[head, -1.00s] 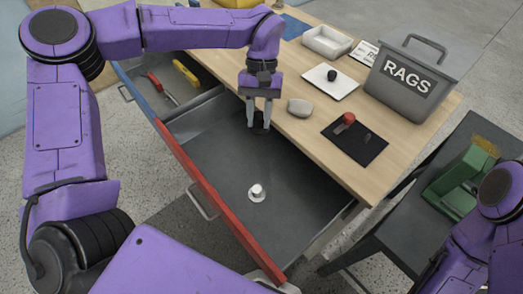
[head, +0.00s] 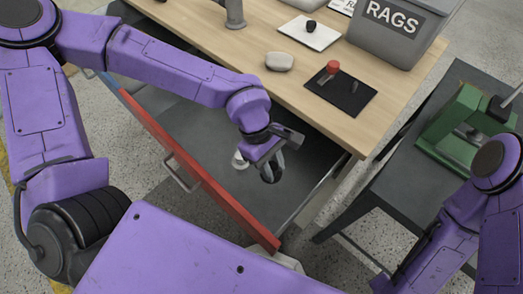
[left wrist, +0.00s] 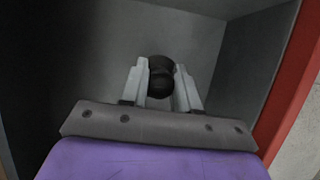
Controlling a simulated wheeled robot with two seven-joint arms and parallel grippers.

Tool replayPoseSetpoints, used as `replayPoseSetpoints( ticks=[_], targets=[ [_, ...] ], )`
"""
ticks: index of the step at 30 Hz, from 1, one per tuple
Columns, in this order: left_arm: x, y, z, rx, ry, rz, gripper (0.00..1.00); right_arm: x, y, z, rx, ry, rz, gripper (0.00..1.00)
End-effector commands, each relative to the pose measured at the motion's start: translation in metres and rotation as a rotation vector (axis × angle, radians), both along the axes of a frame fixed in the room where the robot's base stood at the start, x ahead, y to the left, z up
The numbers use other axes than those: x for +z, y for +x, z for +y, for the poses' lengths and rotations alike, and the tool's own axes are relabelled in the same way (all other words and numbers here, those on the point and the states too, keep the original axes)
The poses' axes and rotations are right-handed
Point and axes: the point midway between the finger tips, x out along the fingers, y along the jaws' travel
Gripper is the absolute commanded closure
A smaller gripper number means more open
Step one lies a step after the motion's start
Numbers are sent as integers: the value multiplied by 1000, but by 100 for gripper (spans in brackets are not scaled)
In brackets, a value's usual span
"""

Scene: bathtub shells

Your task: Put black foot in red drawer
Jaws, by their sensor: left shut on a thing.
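The red drawer (head: 205,178) is pulled open, with a dark grey floor inside. My left gripper (head: 272,166) is over the inside of the drawer, pointing down. It is shut on the black foot (left wrist: 160,78), a rounded dark piece held between the fingers in the left wrist view. In the head view the foot is mostly hidden by the gripper. In the left wrist view the drawer's red front (left wrist: 297,85) runs along the right. My right arm shows at the lower right of the head view, but its gripper is not in view.
The wooden worktop (head: 215,60) above holds a grey stone (head: 279,61), a black mat (head: 350,95) with a red-topped knob, a white tile (head: 302,36) and a rags bin (head: 395,45).

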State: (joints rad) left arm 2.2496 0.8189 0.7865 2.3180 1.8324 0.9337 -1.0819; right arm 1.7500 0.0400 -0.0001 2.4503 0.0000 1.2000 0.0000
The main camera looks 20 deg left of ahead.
Motion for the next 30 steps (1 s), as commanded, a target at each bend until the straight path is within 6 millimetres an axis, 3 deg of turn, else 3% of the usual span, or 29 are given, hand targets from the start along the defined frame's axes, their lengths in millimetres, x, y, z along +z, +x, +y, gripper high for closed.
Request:
replayPoseSetpoints(
  ticks=[3, 12, 23, 24, 25, 30],
  targets=[
    [-26, 0, 0, -1, 2, 2, 100, -4, 0, 0, 0, 0, 0, 57],
    [-71, 1, 0, -2, 3, 0, 100, -9, 0, 0, 0, 0, 0, 57],
    [-76, 1, 0, -1, 1, 0, 100, -9, 0, 0, 0, 0, 0, 57],
    [-75, 1, 0, -1, 1, -1, 57, -9, 0, 0, 0, 0, 0, 57],
    [-75, 1, 0, -1, 1, -1, 47, -9, 0, 0, 0, 0, 0, 57],
    [-75, 1, 0, -1, 2, -1, 45, -9, 0, 0, 0, 0, 0, 57]
  ],
)
